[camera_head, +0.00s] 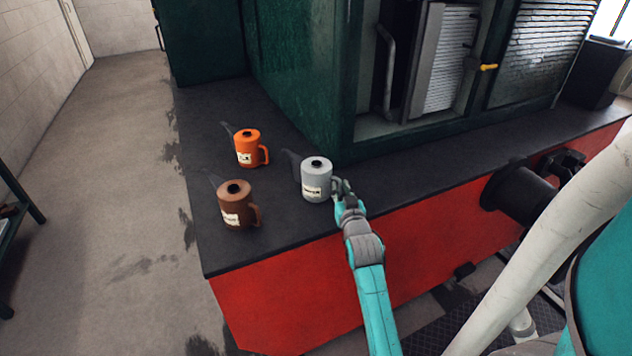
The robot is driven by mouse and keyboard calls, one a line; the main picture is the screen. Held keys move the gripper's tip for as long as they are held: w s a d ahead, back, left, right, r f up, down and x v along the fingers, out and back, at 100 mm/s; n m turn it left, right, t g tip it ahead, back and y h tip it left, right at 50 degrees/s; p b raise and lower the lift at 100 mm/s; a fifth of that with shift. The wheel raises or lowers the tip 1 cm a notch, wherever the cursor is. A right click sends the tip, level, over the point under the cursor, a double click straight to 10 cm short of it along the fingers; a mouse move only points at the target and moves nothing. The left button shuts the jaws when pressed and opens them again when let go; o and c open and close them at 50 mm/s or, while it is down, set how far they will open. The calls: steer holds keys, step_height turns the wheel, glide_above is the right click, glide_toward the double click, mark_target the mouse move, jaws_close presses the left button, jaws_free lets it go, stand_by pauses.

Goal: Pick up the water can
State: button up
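Three cans with spouts stand upright on the dark deck of the tram. A grey can (315,182) with a black cap and a white label is nearest my gripper. An orange can (249,149) stands behind it to the left, and a brown can (235,206) stands to its left. The label texts are too small to read, so I cannot tell which is the water can. My gripper (342,189) is at the right side of the grey can, at its handle. The fingers are small and overlap the handle, so I cannot tell whether they are open or closed on it.
The dark deck (282,243) ends at a front edge above a red side panel (290,297). A green cabin wall (295,75) rises behind the cans. A black cylindrical buffer (518,194) juts out at right. The concrete floor (110,200) at left is open.

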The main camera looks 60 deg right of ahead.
jaws_close()
steer(key=shift+r, duration=0.35)
stand_by(0.3)
